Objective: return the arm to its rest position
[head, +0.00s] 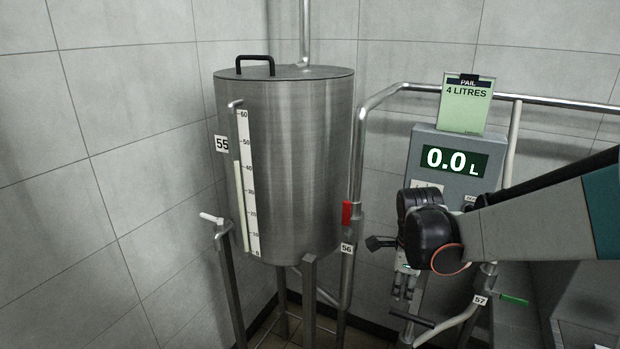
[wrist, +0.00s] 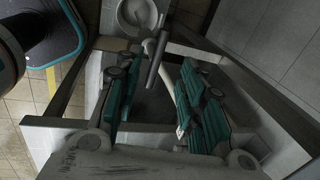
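My arm (head: 530,222) reaches in from the right in the head view, in front of the grey meter box. Its black wrist joint (head: 432,232) is bent, with my gripper (head: 403,290) below it, pointing down and partly hard to make out. In the wrist view, my gripper (wrist: 160,108) has its two teal-padded fingers spread apart, with nothing held between them. A grey pipe or bar (wrist: 156,60) shows beyond the gap between the fingers; I cannot tell how far it is from them.
A steel tank (head: 290,160) stands left of my arm. The meter box (head: 425,155) reads 0.0 L under a green "PAIL 4 LITRES" card (head: 466,105). A rail (head: 560,102), red handle (head: 347,213) and green lever (head: 514,299) are near. A round pale vessel (wrist: 137,15) shows in the wrist view.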

